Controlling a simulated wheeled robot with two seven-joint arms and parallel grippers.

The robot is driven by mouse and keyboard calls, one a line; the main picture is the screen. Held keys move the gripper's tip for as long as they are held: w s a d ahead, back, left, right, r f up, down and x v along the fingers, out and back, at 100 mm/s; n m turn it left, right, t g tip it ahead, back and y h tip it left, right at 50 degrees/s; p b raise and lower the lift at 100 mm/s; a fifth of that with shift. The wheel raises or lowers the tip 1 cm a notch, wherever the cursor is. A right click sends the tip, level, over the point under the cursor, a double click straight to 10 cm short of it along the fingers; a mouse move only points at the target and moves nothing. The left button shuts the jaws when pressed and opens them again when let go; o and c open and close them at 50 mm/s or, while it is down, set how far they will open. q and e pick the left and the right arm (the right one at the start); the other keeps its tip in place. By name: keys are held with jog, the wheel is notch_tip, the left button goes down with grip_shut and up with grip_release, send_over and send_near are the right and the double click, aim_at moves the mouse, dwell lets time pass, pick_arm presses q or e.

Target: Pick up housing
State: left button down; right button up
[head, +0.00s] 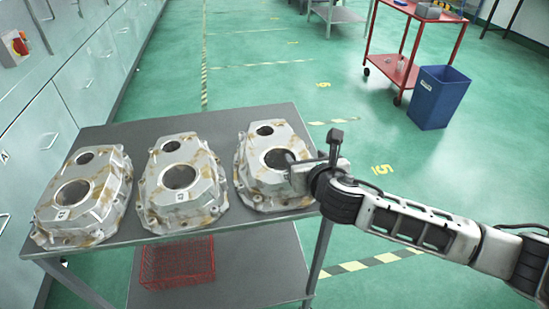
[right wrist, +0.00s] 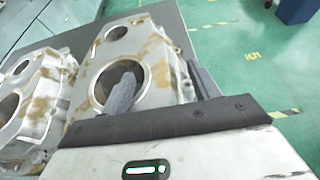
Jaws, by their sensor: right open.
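Three pale metal housings with brown stains lie in a row on a grey table (head: 215,119): a left one (head: 99,197), a middle one (head: 203,170) and a right one (head: 256,145). Each has a large and a small round hole. My right gripper (head: 300,164) is open at the right housing. In the right wrist view, my right gripper (right wrist: 163,86) has one finger over or in the large hole of the right housing (right wrist: 150,48), and the other beside its right outer wall. Whether they touch it, I cannot tell. My left gripper is out of view.
A red wire basket (head: 177,262) sits on the table's lower shelf. Grey cabinets (head: 60,90) line the left side. A blue bin (head: 438,97) and a red cart (head: 402,70) stand at the back right.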

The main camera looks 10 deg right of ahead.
jog(key=shift+w+f, duration=0.2)
jog(key=shift+w, duration=0.25)
jog(key=shift+c, duration=0.2)
grip_shut()
jog(key=shift+w+r, duration=0.1)
jog(key=shift+r, duration=0.25)
